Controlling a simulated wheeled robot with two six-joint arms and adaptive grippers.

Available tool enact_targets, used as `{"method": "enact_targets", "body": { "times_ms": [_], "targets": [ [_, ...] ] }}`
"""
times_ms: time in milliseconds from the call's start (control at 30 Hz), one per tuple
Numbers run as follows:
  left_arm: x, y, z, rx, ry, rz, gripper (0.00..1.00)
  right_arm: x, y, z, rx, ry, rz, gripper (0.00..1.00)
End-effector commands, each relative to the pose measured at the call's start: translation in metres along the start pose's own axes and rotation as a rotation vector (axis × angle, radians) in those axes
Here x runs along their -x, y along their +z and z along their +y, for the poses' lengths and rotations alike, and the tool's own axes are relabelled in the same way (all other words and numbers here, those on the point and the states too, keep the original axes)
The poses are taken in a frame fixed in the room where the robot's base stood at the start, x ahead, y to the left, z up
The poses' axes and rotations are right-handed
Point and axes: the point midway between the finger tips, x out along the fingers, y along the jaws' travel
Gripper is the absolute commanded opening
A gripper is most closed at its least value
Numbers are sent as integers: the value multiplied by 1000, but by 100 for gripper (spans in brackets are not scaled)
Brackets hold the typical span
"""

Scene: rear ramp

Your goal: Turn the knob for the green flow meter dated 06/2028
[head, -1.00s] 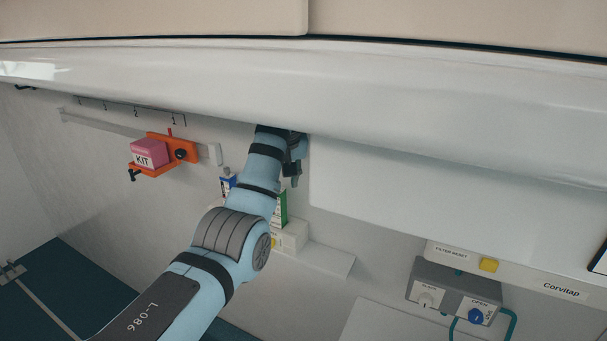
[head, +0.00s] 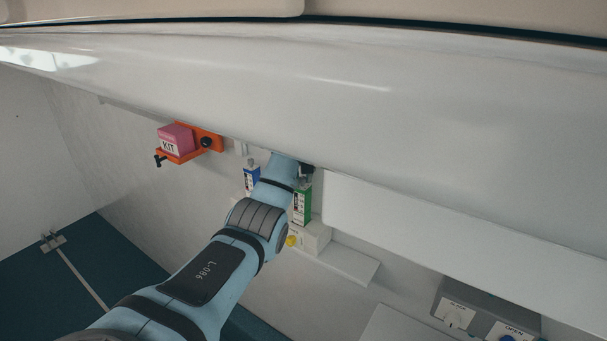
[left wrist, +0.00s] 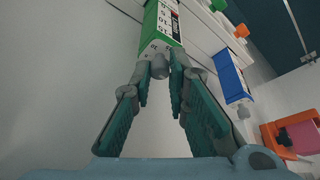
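The green flow meter (head: 302,204) is a green and white box on the wall beside my left forearm. In the left wrist view it (left wrist: 161,25) appears upside down, with a grey knob (left wrist: 160,69) at its near end. I cannot read a date on it. My left gripper (left wrist: 160,72) is open, with its teal fingers on either side of that knob; I cannot tell whether they touch it. In the head view the gripper (head: 306,171) is dark and partly hidden by my arm and the cabinet edge. A blue flow meter (head: 251,178) hangs to the left. My right gripper is not in view.
A white overhead panel (head: 350,110) hangs close above my left gripper. A pink kit box (head: 176,139) on an orange bracket (head: 210,140) is to the left. A white ledge (head: 350,264) and a grey control box (head: 485,308) are at lower right.

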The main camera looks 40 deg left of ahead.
Motion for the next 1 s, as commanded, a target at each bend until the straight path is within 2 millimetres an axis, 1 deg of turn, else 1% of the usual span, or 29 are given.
{"method": "enact_targets", "body": {
  "times_ms": [167,333,533,567,600,667,700,1000],
  "targets": [
    [0,0,0,8,-4,-1,0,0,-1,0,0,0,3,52],
    [0,0,1,151,-63,-2,0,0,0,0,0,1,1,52],
    [0,0,0,155,-65,-1,0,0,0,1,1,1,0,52],
    [0,0,0,155,-64,0,17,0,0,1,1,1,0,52],
    [0,0,0,155,-64,0,23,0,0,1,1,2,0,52],
    [0,0,0,155,-64,0,33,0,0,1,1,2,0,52],
    [0,0,0,155,-64,0,35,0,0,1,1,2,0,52],
    [0,0,0,147,-62,0,35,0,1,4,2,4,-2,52]
  ]
}}
